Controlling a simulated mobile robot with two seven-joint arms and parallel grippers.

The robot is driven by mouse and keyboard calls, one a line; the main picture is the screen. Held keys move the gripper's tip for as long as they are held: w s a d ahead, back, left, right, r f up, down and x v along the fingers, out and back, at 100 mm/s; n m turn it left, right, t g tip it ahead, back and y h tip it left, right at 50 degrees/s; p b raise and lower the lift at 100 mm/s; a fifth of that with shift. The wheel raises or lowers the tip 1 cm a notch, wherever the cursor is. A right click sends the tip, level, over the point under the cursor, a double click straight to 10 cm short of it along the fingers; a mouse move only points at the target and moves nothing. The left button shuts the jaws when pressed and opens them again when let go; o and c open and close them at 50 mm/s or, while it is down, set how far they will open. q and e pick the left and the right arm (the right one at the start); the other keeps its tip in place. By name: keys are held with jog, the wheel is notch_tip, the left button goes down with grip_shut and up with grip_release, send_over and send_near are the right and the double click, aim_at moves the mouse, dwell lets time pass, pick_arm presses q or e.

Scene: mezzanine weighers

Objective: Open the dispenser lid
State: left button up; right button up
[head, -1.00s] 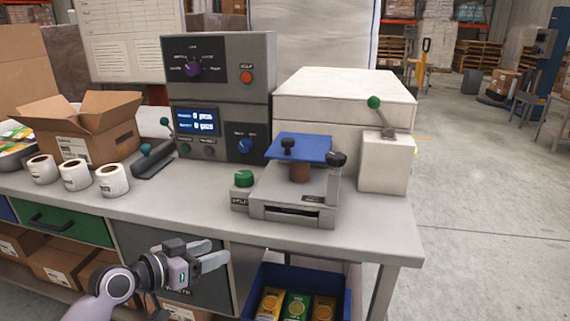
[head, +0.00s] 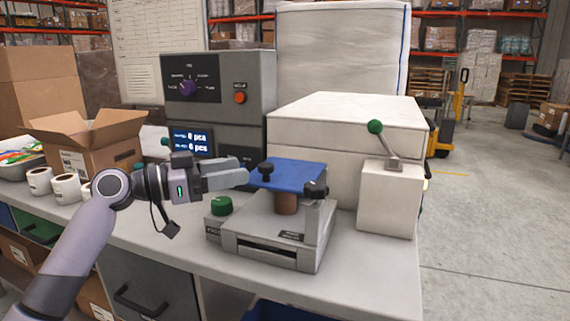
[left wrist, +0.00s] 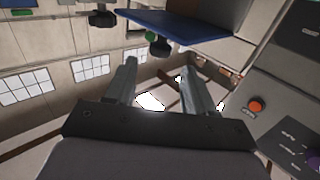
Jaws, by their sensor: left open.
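A grey bench device (head: 270,240) holds a tilted blue plate (head: 288,177), which looks like a lid, above a brown cylinder (head: 286,203). A black knob (head: 265,171) stands at the plate's left side, and another black knob (head: 316,189) tops the post at the right. My left gripper (head: 244,173) is open and empty, just left of the plate and its near knob. In the left wrist view the blue plate (left wrist: 180,27) and a black knob (left wrist: 158,46) show beyond the open fingers (left wrist: 158,70). Contact cannot be told. My right gripper is not in view.
A green button (head: 221,205) sits left of the device. The control cabinet (head: 255,110) stands behind my gripper. A white box (head: 389,202) with a green-knobbed lever (head: 375,127) is at right. Label rolls (head: 66,187) and an open carton (head: 95,150) are at left.

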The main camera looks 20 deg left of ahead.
aim_at(265, 164)
pick_arm(q)
jog(key=p+x, duration=0.1)
jog(key=x, duration=0.6)
jog(key=shift+w+d+r, duration=0.1)
jog(key=shift+w+d, duration=0.05)
grip_shut()
